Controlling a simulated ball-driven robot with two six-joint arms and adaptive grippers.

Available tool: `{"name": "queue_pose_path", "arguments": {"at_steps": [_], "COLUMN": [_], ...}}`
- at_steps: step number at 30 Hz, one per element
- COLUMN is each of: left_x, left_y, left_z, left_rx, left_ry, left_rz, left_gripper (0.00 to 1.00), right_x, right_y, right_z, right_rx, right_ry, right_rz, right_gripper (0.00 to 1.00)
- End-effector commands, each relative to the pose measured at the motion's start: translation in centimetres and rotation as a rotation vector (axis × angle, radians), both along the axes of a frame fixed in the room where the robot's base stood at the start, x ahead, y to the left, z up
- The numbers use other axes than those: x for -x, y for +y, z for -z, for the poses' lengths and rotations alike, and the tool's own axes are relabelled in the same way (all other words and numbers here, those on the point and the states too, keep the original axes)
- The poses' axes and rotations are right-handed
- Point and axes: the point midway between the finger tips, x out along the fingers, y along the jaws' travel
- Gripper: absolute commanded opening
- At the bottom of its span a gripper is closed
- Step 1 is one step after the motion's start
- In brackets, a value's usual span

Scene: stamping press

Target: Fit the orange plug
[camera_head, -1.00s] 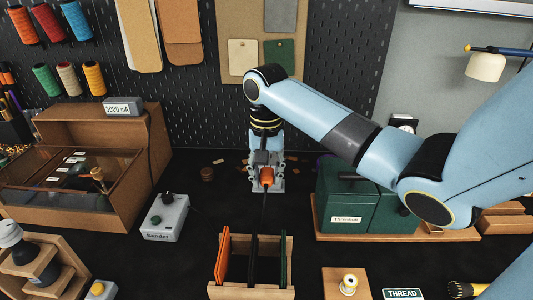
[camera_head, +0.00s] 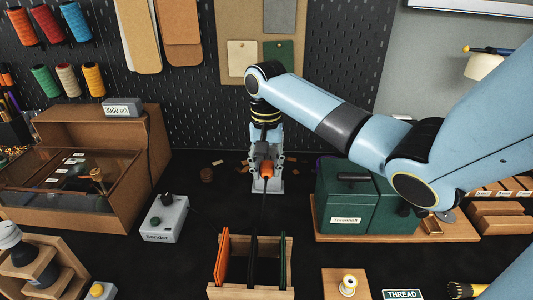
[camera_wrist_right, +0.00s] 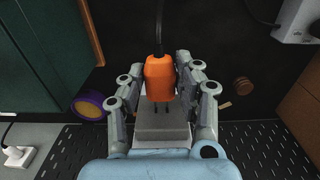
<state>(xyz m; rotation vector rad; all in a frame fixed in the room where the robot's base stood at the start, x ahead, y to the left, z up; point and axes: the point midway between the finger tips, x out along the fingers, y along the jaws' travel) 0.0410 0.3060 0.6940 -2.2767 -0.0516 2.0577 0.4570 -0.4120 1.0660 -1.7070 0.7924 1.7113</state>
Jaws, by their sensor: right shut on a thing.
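My right gripper (camera_head: 267,168) points down over the dark table and is shut on the orange plug (camera_head: 266,163). In the right wrist view the orange plug (camera_wrist_right: 160,79) sits between the two grey fingers. Its dark cable leaves at the top of that view, and its metal prongs point down in it, bare to sight. A grey block (camera_wrist_right: 162,131) lies just below the prongs there; I cannot tell whether they touch it. In the head view a pale base (camera_head: 268,186) shows below the gripper. My left gripper is not in view.
A grey Sander box (camera_head: 166,224) stands to the left, a green box (camera_head: 344,216) on a wooden board to the right. A wooden rack (camera_head: 251,292) with upright coloured panels stands in front. A purple and yellow ring (camera_wrist_right: 88,107) lies beside the gripper. A pegboard wall is behind.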

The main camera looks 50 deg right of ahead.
Motion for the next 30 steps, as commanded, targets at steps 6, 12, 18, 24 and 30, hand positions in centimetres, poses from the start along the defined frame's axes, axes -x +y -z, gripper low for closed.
{"name": "queue_pose_path", "arguments": {"at_steps": [6, 12, 18, 24, 30], "left_x": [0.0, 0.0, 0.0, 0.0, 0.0], "left_y": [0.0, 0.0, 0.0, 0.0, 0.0], "left_z": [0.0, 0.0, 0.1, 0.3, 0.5], "left_rx": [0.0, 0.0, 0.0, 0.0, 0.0], "left_ry": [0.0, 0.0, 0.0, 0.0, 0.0], "left_rz": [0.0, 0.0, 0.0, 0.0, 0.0], "left_gripper": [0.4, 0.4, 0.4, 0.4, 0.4], "right_x": [0.0, 0.0, -0.3, -0.7, -1.1], "right_y": [0.0, 0.0, -0.3, -0.7, -1.2], "right_z": [0.0, 0.0, 0.0, 0.0, 0.1], "right_rx": [0.0, 0.0, 0.001, 0.001, 0.0], "right_ry": [0.0, 0.0, -0.001, -0.001, 0.0], "right_rz": [0.0, 0.0, 0.0, 0.0, 0.0], "right_gripper": [0.0, 0.0, 0.0, 0.0, 0.0]}}
